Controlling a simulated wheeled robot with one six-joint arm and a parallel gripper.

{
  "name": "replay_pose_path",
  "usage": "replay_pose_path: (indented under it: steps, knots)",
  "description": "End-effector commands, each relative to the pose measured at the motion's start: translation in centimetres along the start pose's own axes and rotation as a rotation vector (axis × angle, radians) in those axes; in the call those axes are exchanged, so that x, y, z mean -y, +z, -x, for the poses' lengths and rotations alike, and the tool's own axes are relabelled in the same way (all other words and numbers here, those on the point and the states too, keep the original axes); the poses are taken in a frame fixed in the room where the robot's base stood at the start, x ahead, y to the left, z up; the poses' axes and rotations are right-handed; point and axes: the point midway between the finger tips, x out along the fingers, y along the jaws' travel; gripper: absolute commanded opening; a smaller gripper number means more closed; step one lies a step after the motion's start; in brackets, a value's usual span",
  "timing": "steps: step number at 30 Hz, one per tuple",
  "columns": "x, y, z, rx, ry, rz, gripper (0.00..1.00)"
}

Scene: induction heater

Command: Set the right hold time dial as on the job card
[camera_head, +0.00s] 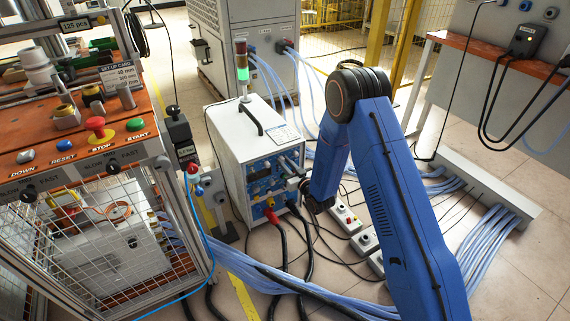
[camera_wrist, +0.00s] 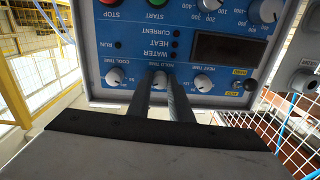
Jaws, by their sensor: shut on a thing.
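The white induction heater (camera_head: 245,140) stands on the floor, its blue front panel (camera_head: 264,180) partly covered by my arm in the head view. In the wrist view the panel (camera_wrist: 105,60) is upside down. The hold time dial (camera_wrist: 160,79) sits between the cool time dial (camera_wrist: 115,82) and the heat time dial (camera_wrist: 203,84). My gripper (camera_wrist: 160,84) is shut on the hold time dial, one finger on each side. Its pointer is too small to read. The set-up card (camera_head: 122,76) hangs at the left bench, its lines not clearly legible.
A bench with an orange top (camera_head: 80,148) and push buttons stands at the left, above a wire mesh cage. Black and blue cables run over the floor before the heater. Small boxes with buttons (camera_head: 345,219) lie beside my arm. A signal tower (camera_head: 242,68) glows green.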

Motion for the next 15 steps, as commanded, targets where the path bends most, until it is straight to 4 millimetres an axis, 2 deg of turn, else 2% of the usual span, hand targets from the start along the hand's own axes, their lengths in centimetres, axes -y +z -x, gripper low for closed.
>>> replay_pose_path:
  steps: [8,15]
  knots:
    - [0.02,-0.01,0.02,0.002,0.0,0.057,0.0]
    - [0.02,-0.02,0.03,0.007,0.0,0.215,0.0]
